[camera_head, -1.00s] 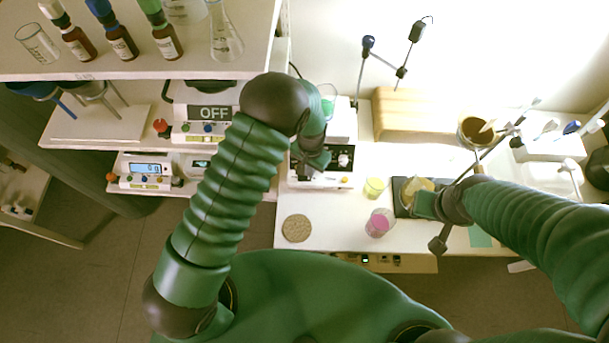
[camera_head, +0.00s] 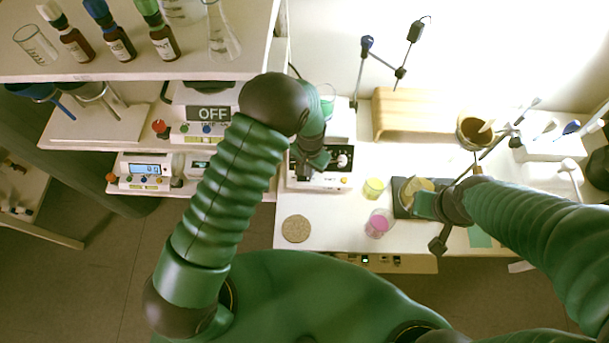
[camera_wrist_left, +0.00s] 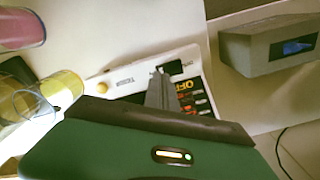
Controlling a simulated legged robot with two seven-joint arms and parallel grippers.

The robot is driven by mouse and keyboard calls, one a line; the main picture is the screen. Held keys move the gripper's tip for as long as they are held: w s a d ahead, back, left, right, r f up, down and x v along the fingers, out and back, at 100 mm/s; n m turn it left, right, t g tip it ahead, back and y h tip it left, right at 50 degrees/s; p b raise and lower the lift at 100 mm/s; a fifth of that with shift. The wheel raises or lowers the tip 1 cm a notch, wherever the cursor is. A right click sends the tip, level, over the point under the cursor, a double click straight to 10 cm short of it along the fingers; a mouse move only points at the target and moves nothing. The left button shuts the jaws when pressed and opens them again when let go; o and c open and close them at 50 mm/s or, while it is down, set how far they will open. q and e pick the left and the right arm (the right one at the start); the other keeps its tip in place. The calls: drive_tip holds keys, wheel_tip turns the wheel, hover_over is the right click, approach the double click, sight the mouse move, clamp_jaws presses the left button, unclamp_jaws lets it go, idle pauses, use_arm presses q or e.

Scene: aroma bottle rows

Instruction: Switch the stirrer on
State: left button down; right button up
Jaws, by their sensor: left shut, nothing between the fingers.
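The stirrer (camera_head: 318,184) is a white box with a dark panel, on the table in front of my left arm. In the left wrist view, its white front (camera_wrist_left: 128,75) has an orange knob, red markings and a display with orange letters that seem to read OFF. My left gripper (camera_head: 318,160) is over the dark panel. In the left wrist view its shut, empty fingertips (camera_wrist_left: 158,75) lie over the panel by a small black window. Whether they touch is unclear. My right gripper (camera_head: 425,205) is by a dark plate; its fingers are not clear.
A yellow beaker (camera_head: 374,188) and a pink beaker (camera_head: 378,224) stand right of the stirrer. A round cork mat (camera_head: 296,229) lies in front. A shelf with bottles (camera_head: 115,45) and a device reading OFF (camera_head: 209,114) are left. A wooden stand (camera_head: 400,115) is behind.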

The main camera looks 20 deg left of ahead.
use_arm(q)
drive_tip(key=shift+a, duration=0.3)
use_arm(e)
drive_tip(key=shift+a, duration=0.3)
use_arm(q)
drive_tip(key=shift+d+f, duration=0.2)
use_arm(e)
drive_tip(key=shift+d+f, duration=0.15)
